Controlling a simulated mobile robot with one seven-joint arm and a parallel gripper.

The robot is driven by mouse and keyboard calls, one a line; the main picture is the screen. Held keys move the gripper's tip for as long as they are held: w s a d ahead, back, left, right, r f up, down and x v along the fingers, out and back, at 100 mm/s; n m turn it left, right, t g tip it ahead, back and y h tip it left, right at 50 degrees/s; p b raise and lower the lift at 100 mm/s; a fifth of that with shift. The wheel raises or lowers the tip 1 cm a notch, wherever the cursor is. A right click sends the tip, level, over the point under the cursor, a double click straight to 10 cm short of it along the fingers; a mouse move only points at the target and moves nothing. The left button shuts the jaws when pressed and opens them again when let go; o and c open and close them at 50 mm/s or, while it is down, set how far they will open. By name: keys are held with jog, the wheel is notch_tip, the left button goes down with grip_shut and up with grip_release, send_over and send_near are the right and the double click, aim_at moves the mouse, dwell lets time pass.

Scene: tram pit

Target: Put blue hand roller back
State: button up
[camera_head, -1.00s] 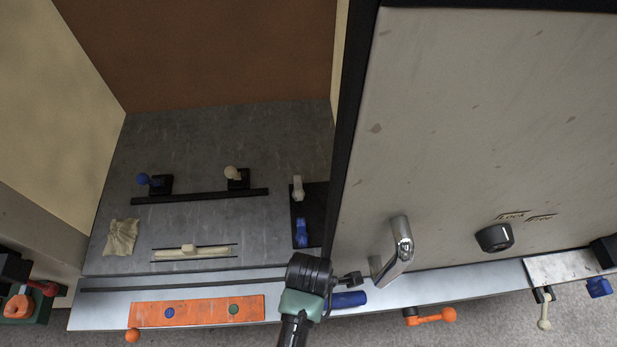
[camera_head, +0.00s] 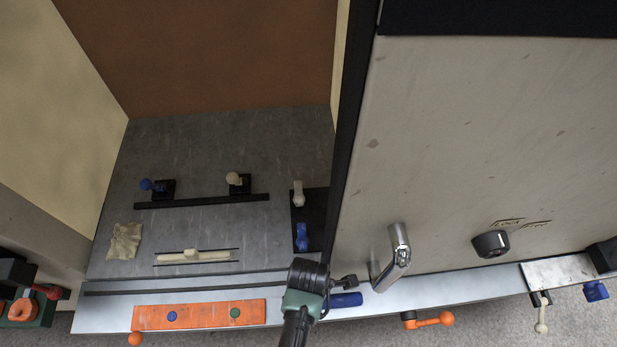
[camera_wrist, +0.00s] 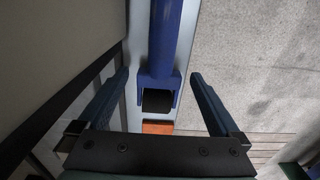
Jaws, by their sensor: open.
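The blue hand roller (camera_head: 346,299) lies on the pale metal ledge (camera_head: 385,298), just below the grey door. In the wrist view its blue handle (camera_wrist: 166,40) runs up the picture, and its fork holds a black roller (camera_wrist: 157,102) at the lower end. My gripper (camera_wrist: 160,77) is open, with one finger on each side of the roller and a visible gap to both. In the head view my gripper (camera_head: 345,283) is beside the blue handle, partly hidden by my wrist. I cannot tell its height above the ledge.
The door has a metal handle (camera_head: 391,258) and a black knob (camera_head: 491,244) close by on the right. An orange plate (camera_head: 200,314) with blue and green discs lies left. The open compartment holds a cloth (camera_head: 124,241), a cream roller (camera_head: 193,256) and a small blue item (camera_head: 302,237).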

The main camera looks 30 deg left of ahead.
jog(key=shift+f+b, duration=0.45)
jog(key=shift+b, duration=0.25)
notch_tip(320, 180, up, 14)
jog(key=shift+s+f+b, duration=0.15)
jog(key=shift+f+b, duration=0.1)
jog(key=shift+b, duration=0.1)
